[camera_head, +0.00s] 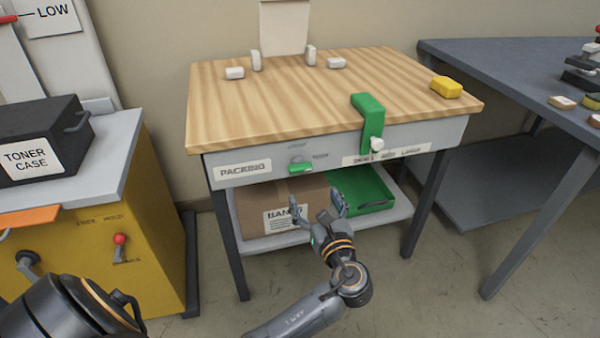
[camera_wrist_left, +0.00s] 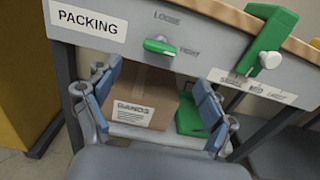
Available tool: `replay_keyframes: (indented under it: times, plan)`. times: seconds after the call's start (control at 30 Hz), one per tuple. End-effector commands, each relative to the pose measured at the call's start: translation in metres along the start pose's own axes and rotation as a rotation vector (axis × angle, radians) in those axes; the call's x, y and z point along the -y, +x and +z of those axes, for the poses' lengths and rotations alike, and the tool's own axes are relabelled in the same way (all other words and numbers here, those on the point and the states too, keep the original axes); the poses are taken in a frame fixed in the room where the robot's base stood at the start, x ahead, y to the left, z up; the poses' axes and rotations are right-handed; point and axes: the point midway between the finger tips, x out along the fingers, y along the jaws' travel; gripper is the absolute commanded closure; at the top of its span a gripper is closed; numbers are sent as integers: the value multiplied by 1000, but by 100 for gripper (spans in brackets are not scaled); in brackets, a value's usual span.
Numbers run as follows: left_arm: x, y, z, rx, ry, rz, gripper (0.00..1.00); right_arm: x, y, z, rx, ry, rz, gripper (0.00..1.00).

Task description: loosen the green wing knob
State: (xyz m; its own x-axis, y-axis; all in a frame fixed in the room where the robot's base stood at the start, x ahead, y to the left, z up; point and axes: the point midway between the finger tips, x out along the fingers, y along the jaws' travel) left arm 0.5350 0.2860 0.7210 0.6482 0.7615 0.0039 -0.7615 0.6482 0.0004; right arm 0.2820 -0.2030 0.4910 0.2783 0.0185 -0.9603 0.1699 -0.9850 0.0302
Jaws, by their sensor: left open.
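The green wing knob (camera_head: 301,167) is on the front panel of the packing table, right of the PACKING label. It also shows in the left wrist view (camera_wrist_left: 160,47), lying nearly level, with the words LOOSE above it and TIGHT at its right. My left gripper (camera_head: 318,207) is open and empty, in front of and below the knob. In the left wrist view its two blue-padded fingers (camera_wrist_left: 155,95) are spread wide, with the knob beyond and above them. It is apart from the knob. My right gripper is not in view.
A green bracket (camera_head: 369,118) with a white knob clamps the table edge (camera_head: 330,140) to the right. A carton (camera_head: 254,217) and a green tray (camera_head: 361,190) sit on the shelf below. A yellow cabinet (camera_head: 90,245) stands left; a grey table (camera_head: 500,65) stands right.

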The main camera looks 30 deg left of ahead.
Motion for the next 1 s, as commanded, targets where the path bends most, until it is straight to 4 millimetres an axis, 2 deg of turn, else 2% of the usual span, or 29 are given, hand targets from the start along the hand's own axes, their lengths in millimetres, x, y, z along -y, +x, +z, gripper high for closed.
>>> replay_keyframes:
  times: [0.33, 0.5, 0.7, 1.0]
  plan:
    - [0, 73, -2, 1, 0, 2, 17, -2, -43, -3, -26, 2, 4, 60]
    - [0, 103, -2, -1, -1, 0, 17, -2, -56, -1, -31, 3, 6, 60]
    - [0, 122, -2, -3, -1, -2, 17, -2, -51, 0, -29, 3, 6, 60]
    - [0, 126, -2, -4, -1, -2, 17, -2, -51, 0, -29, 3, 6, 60]
